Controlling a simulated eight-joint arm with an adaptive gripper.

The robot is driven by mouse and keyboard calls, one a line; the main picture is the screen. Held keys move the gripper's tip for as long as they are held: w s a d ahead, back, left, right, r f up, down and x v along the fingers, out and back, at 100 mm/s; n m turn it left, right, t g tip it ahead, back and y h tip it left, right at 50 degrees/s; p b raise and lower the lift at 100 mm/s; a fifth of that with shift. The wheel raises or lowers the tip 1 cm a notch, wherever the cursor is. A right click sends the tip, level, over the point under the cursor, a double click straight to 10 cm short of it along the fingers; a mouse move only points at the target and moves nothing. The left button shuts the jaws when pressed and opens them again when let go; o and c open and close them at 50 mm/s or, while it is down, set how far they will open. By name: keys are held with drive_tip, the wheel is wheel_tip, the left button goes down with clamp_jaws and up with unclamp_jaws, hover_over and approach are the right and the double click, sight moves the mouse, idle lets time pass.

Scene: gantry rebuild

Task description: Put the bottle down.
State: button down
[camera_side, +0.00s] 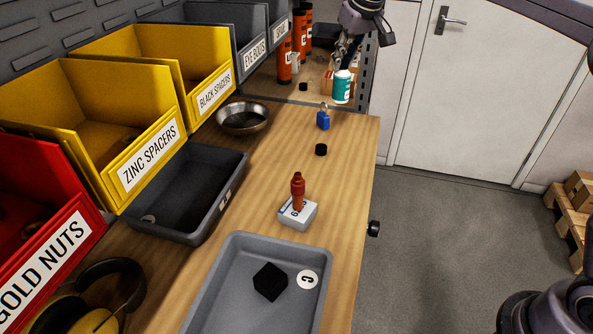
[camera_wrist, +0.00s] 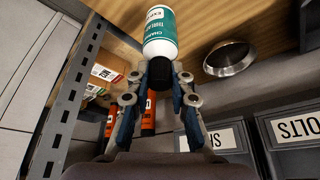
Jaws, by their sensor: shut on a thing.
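A teal and white bottle (camera_side: 342,86) with a black cap shows at the far end of the bench, near the shelf upright. My gripper (camera_side: 343,66) is above it. In the wrist view the bottle (camera_wrist: 160,32) points away from me, and my gripper (camera_wrist: 160,72) is shut on its black cap end. The bottle looks roughly upright in the side view. I cannot tell whether its base touches the wooden bench (camera_side: 345,135).
A blue padlock (camera_side: 323,119), a black puck (camera_side: 321,150) and a metal bowl (camera_side: 243,119) lie nearby on the bench. Orange tubes (camera_side: 285,65) stand behind, left of the bottle. The metal shelf upright (camera_side: 368,75) is close at right.

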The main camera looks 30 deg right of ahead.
drive_tip(key=s+a, duration=0.6)
drive_tip(key=s, duration=0.4)
drive_tip(key=w+a+f, duration=0.1)
drive_tip(key=a+f, duration=0.9)
drive_tip(key=a, duration=0.1)
drive_tip(key=shift+w+a+f, duration=0.25)
drive_tip(key=shift+w+f, duration=0.1)
drive_tip(key=c, duration=1.2)
unclamp_jaws()
drive_tip(key=shift+f, duration=0.15)
